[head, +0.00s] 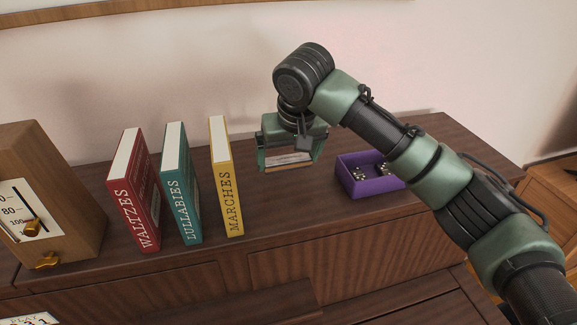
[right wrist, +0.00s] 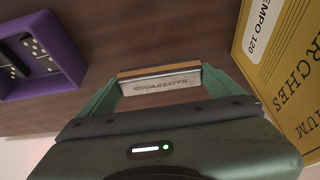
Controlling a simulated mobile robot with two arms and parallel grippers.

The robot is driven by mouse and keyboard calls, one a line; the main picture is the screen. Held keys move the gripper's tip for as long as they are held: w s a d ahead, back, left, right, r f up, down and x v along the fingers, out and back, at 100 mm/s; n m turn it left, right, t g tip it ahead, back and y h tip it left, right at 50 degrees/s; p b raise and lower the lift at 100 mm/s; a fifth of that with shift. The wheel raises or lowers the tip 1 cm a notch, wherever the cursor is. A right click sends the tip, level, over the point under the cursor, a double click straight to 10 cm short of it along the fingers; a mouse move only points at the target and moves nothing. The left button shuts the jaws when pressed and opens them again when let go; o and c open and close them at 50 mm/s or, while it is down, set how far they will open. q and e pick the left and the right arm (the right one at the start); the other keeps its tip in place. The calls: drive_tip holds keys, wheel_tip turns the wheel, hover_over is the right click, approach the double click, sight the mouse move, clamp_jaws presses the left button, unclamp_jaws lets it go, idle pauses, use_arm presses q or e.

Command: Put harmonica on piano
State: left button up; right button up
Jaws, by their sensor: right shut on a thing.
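The harmonica (head: 289,163), silver with wooden-brown edges, is between the fingers of my right gripper (head: 290,160). In the right wrist view the harmonica (right wrist: 160,82) spans the gap between the green fingertips, its engraved cover facing the camera. My right gripper is shut on it, over the dark wooden piano top (head: 310,203), between the yellow book and the purple tray. I cannot tell whether the harmonica touches the wood. My left gripper is not in view.
Red (head: 135,190), teal (head: 181,185) and yellow (head: 226,180) books stand upright left of the gripper. A wooden metronome-like box (head: 75,200) is at far left. A purple tray (head: 368,188) with dominoes is at right. The wood in front of the gripper is clear.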

sight(290, 166)
wheel_tip(290, 166, down, 4)
drive_tip(key=shift+r+p, duration=0.2)
drive_tip(key=shift+p, duration=0.5)
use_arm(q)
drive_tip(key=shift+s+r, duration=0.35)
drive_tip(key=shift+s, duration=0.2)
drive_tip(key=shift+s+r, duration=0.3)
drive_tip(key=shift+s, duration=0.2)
use_arm(e)
drive_tip(key=shift+f, duration=0.2)
drive_tip(key=o, duration=1)
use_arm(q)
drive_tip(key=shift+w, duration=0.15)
use_arm(e)
drive_tip(key=shift+o, duration=0.2)
drive_tip(key=shift+r+b, duration=0.15)
drive_tip(key=shift+b, duration=0.15)
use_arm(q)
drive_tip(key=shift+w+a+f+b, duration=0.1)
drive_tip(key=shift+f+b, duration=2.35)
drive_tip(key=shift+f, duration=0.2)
use_arm(e)
drive_tip(key=v, duration=1.1)
drive_tip(key=shift+r, duration=0.4)
